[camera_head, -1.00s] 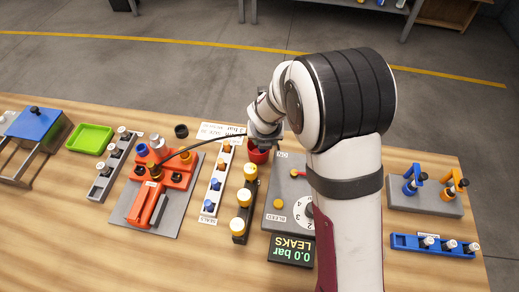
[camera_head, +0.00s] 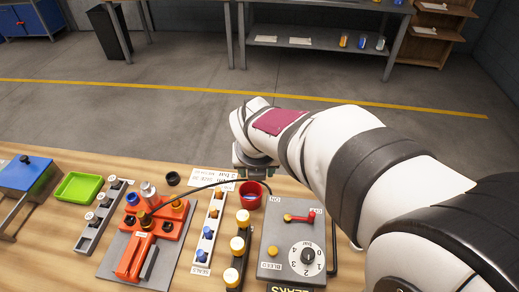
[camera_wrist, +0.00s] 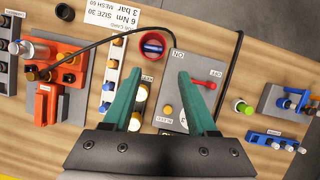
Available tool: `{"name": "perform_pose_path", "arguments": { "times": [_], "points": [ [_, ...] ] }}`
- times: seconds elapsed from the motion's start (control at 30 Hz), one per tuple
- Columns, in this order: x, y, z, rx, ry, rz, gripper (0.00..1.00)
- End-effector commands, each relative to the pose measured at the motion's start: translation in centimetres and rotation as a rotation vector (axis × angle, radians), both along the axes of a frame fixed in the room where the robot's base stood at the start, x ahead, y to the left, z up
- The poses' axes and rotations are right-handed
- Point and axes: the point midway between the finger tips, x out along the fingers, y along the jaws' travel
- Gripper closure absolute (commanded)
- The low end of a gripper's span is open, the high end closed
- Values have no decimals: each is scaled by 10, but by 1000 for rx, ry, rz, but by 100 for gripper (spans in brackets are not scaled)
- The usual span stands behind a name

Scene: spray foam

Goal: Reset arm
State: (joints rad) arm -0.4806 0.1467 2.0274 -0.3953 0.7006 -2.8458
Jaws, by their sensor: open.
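My gripper (camera_wrist: 162,105) is open in the wrist view, its two green fingers apart with nothing held between them. It hangs above the table over the grey panel (camera_wrist: 165,118) with the ON and BLEED labels. In the head view my gripper (camera_head: 254,172) is at the far side of the table, behind the red cup (camera_head: 250,198), and its fingers are mostly hidden. The red cup also shows in the wrist view (camera_wrist: 143,52), beyond the fingertips, with a blue item inside.
An orange fixture (camera_head: 145,240) on a grey plate stands left, with a black hose running from it. A seal rack (camera_head: 208,230), a yellow-knobbed rack (camera_head: 237,245) and a green tray (camera_head: 78,188) are nearby. Blue and orange valves (camera_wrist: 295,100) stand right in the wrist view.

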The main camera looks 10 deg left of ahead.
Motion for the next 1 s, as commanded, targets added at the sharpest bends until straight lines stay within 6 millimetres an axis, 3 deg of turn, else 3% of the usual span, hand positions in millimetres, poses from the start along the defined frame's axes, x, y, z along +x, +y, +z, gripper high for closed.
{"name": "perform_pose_path", "arguments": {
  "times": [0.33, 0.43, 0.47, 0.63, 0.7, 0.83, 0.87, 0.9, 1.0],
  "points": [
    [-3, -2, 6, 6, 3, -17, 42],
    [-16, -22, 10, 83, 42, -264, 42],
    [-23, -33, 12, 128, 64, -411, 42],
    [-101, -100, 18, 445, 208, -1608, 42],
    [-137, -117, 18, 550, 244, -2129, 42],
    [-195, -130, 14, 655, 249, -2982, 42],
    [-205, -130, 13, -631, -229, 2993, 42],
    [-217, -130, 11, -564, -192, 2827, 42],
    [-235, -129, 9, -455, -129, 2553, 42]
  ]
}}
